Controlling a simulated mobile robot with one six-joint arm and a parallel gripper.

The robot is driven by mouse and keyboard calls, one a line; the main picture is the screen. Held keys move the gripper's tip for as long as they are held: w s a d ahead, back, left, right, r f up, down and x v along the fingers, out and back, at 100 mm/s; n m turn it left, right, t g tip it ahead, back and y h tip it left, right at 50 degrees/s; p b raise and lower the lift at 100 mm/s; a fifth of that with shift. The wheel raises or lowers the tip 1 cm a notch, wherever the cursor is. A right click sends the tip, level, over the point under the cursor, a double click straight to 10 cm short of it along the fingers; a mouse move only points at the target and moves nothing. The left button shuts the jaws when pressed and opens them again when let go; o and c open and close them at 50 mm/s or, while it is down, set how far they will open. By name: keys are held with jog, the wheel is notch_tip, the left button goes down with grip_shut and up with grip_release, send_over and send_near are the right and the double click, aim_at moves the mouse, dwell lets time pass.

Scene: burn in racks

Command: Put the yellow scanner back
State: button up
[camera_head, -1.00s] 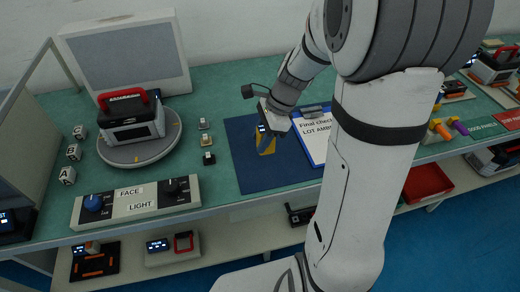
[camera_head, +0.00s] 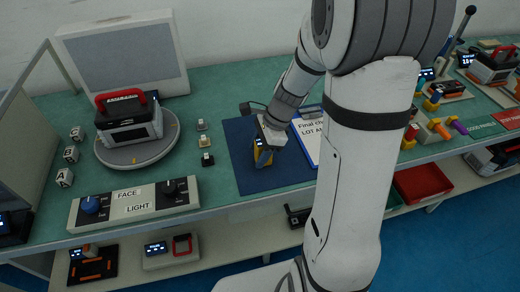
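The yellow scanner (camera_head: 257,158) is upright at the dark blue mat (camera_head: 285,174), left of the white clipboard sheet. My gripper (camera_head: 264,150) points down over the mat with its fingers around the scanner's upper part, and appears shut on it. The fingers hide part of the scanner. I cannot tell whether its lower end touches the mat or hangs just above it.
A clipboard (camera_head: 308,139) lies right of the gripper. Left are small blocks (camera_head: 206,142), a turntable (camera_head: 112,155) carrying a red-handled device (camera_head: 128,119), and a knob panel (camera_head: 135,205). Right are coloured parts and a red bin (camera_head: 424,182). The front mat is clear.

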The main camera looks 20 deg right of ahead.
jog(key=shift+o, duration=0.4)
jog(key=shift+d+r, duration=0.15)
jog(key=shift+r, duration=0.4)
jog(key=p+v, duration=0.2)
jog(key=v, duration=0.9)
jog(key=s+a+r+n+t+h, duration=0.2)
jog(key=s+a+n+h, duration=0.1)
jog(key=s+n, duration=1)
jog(key=n+h, duration=0.1)
jog(key=n, duration=0.4)
jog(key=shift+s+h, duration=0.3)
jog(key=shift+s, duration=0.1)
notch_tip(320, 180, up, 4)
jog(key=p, duration=0.3)
jog(key=shift+s+t, duration=0.1)
jog(key=shift+t, duration=0.2)
